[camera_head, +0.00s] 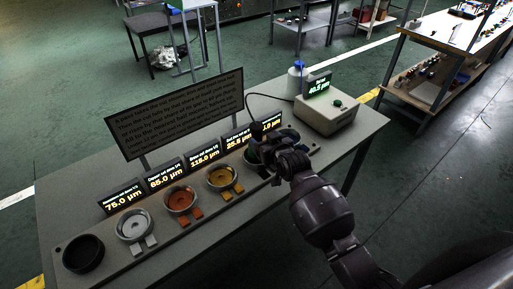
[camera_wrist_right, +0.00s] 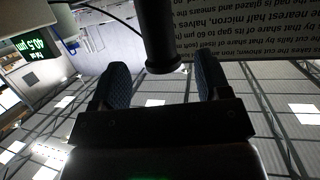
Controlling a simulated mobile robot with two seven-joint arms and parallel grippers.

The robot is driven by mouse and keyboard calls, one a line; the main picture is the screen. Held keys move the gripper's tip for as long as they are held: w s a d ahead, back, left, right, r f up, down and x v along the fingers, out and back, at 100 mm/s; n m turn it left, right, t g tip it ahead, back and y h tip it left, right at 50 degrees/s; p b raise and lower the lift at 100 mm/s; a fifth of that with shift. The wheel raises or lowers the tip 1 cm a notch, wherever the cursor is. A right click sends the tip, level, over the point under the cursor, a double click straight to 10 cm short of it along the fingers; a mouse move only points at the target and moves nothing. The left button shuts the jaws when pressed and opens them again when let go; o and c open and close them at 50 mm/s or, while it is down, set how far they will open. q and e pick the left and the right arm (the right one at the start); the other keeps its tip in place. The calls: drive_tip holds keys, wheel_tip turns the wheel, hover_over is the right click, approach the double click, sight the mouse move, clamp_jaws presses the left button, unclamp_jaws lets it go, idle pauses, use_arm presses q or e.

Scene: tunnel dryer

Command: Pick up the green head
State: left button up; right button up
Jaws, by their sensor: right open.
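The green head (camera_head: 250,156) sits in the row on the table, to the right of the yellow head. Only a sliver of its green rim shows; my right gripper hides most of it. My right gripper (camera_head: 268,150) is over this spot, coming in from the lower right. In the right wrist view its two blue-padded fingers (camera_wrist_right: 161,84) are apart with nothing clamped between them. A dark cylinder (camera_wrist_right: 158,35) stands beyond the fingertips, in line with the gap; whether it touches them I cannot tell. My left gripper is not in view.
The yellow head (camera_head: 222,178), orange head (camera_head: 181,199), silver head (camera_head: 134,224) and a black ring (camera_head: 83,254) continue the row leftward. Small displays and a text sign (camera_head: 178,112) stand behind. A beige box (camera_head: 327,114) with a cable is at right, beside a white bottle (camera_head: 297,78).

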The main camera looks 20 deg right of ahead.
sight(259, 135)
drive_tip(key=shift+x, duration=3.2)
drive_tip(key=shift+f, duration=0.1)
drive_tip(key=shift+c, duration=0.2)
clamp_jaws()
drive_tip(key=shift+w, duration=0.1)
